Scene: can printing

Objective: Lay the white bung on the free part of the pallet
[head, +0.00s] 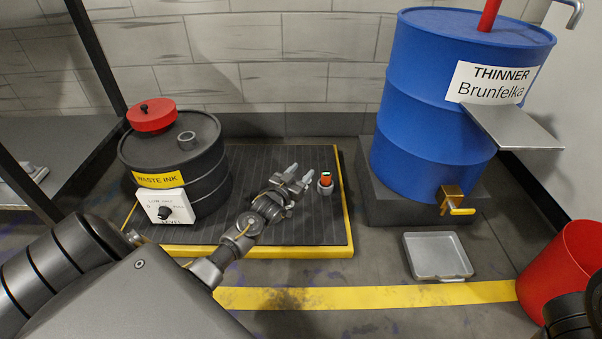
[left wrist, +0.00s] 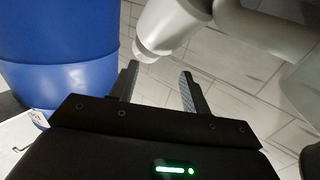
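The pallet (head: 325,230) is a black ribbed platform with a yellow edge. A black WASTE INK drum (head: 215,175) stands on its left part, with a red lid (head: 152,118) and a grey ring-shaped opening (head: 186,140) on top. My left gripper (head: 300,178) is over the pallet, right of the drum. In the left wrist view, its two fingers (left wrist: 158,92) are apart with nothing clearly held. A pale rounded shape shows beyond them; I cannot tell what it is. I cannot make out the white bung for certain. My right gripper is out of view.
A red bin (head: 560,270) is far right. The pallet's front right is bare.

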